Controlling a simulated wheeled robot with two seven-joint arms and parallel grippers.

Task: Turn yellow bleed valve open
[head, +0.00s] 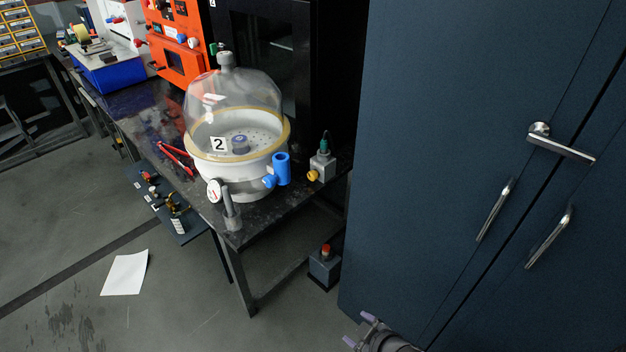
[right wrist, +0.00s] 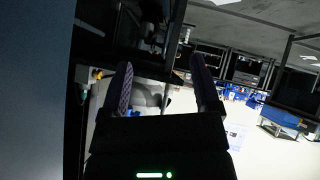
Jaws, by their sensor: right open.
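The yellow bleed valve (head: 313,176) is a small yellow knob on the side of a grey block (head: 323,163) with a green-topped fitting. The block stands on the black bench near its right front corner, right of the glass-domed desiccator (head: 235,130). My right gripper (head: 358,330) is at the bottom edge of the head view, low in front of the blue cabinet and well apart from the valve. Its two fingers also show in the right wrist view (right wrist: 160,75), spread and empty. A small yellow spot shows at left there; I cannot tell if it is the valve. My left gripper is not in view.
The dark blue cabinet (head: 450,130) with metal handles fills the right side. A blue valve (head: 280,170) sticks out from the desiccator, left of the grey block. Red-handled pliers (head: 176,158) lie on the bench (head: 270,212). A box with a red button (head: 325,265) is below.

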